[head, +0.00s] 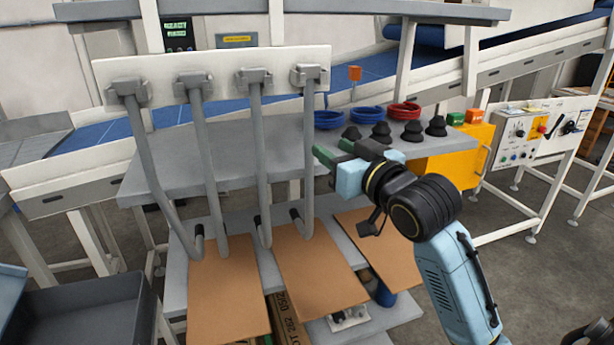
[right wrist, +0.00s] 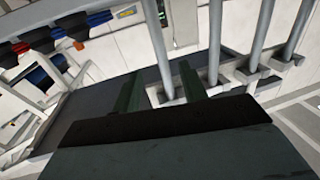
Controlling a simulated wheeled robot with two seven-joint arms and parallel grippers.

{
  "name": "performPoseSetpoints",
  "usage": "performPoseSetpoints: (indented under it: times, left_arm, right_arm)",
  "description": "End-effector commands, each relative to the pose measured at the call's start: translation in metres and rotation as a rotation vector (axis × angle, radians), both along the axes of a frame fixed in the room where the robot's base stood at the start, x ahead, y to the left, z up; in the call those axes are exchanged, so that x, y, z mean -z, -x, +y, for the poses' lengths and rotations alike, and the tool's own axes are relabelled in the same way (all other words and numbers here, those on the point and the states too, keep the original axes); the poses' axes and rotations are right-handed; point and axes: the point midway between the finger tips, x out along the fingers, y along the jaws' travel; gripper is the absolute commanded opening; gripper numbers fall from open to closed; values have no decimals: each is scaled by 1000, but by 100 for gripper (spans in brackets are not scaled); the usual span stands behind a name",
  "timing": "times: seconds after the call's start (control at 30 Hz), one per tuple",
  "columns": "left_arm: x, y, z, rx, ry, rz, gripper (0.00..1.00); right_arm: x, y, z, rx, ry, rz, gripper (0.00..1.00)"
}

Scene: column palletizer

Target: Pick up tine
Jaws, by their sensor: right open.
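Several grey tines hang side by side from clamps on a white panel, each a long rod bent at its lower end. The rightmost tine (head: 308,150) is closest to my right gripper (head: 331,149). That gripper is open, its green fingers pointing left at the tine, with the tips just right of it. In the right wrist view a tine (right wrist: 158,45) shows between the two fingers (right wrist: 160,84); I cannot tell whether it is inside the jaws. The other tines (head: 260,160) stand further left. My left gripper is not in view.
A grey shelf (head: 230,165) runs behind the tines. Blue and red rings (head: 404,111) and black knobs (head: 411,131) sit at its right end, near my right arm. Brown boards (head: 228,290) lie below the tines. A yellow box (head: 455,160) stands to the right.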

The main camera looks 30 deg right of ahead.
Motion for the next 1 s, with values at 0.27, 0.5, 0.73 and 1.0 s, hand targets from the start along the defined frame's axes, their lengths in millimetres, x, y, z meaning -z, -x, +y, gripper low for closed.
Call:
performPoseSetpoints:
  times: [0.27,0.5,0.73,1.0]
  left_arm:
    - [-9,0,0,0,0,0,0]
    - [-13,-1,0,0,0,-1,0]
    - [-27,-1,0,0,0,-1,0]
    - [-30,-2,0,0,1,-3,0]
  right_arm:
    - [-1,-50,-2,1,0,3,43]
    - [0,-64,-2,1,1,3,43]
    - [-2,-95,-2,0,0,5,43]
    - [0,-113,-3,0,1,3,43]
